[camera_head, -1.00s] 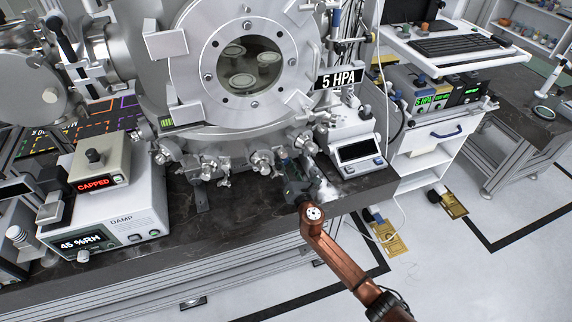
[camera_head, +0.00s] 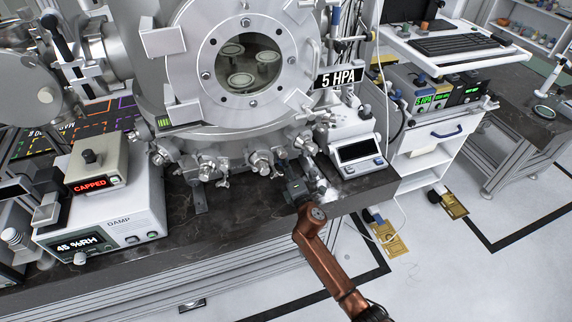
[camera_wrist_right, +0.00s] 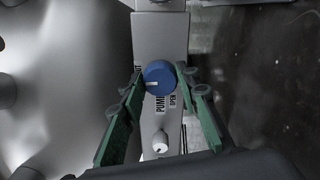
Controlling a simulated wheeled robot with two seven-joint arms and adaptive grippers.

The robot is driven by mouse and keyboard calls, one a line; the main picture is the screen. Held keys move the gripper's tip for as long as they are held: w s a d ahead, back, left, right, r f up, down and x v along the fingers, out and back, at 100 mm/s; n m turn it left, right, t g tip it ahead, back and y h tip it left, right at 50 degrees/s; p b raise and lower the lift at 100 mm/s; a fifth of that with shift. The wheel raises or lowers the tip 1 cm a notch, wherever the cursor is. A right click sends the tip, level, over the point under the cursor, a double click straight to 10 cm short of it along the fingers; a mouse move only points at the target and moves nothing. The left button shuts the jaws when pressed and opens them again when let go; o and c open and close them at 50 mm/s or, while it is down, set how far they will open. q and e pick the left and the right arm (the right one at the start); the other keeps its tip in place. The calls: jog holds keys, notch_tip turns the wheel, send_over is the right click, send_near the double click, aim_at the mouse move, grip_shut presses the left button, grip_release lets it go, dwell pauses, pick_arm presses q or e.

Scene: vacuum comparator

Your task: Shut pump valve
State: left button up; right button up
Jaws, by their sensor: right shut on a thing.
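The pump valve has a round blue knob (camera_wrist_right: 159,77) with a white mark pointing to the left in the right wrist view. A label reading "PUMP" and "OPEN" lies just below it, partly covered. My right gripper (camera_wrist_right: 158,84) has its green fingers on both sides of the blue knob and is shut on it. In the head view my right gripper (camera_head: 298,190) is at the bench's front edge, below the chamber, and the knob is hidden there. My left gripper is not in view.
The steel vacuum chamber (camera_head: 190,95) stands behind my right gripper with several small fittings along its lower rim. A white instrument with a display (camera_head: 358,152) stands close on the right. A smaller white knob (camera_wrist_right: 160,141) sits below the blue one.

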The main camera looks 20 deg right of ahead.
jog(key=shift+m, duration=0.5)
jog(key=o, duration=1.2)
jog(key=shift+c, duration=0.2)
jog(key=s, duration=1.2)
jog(key=shift+d, duration=0.2)
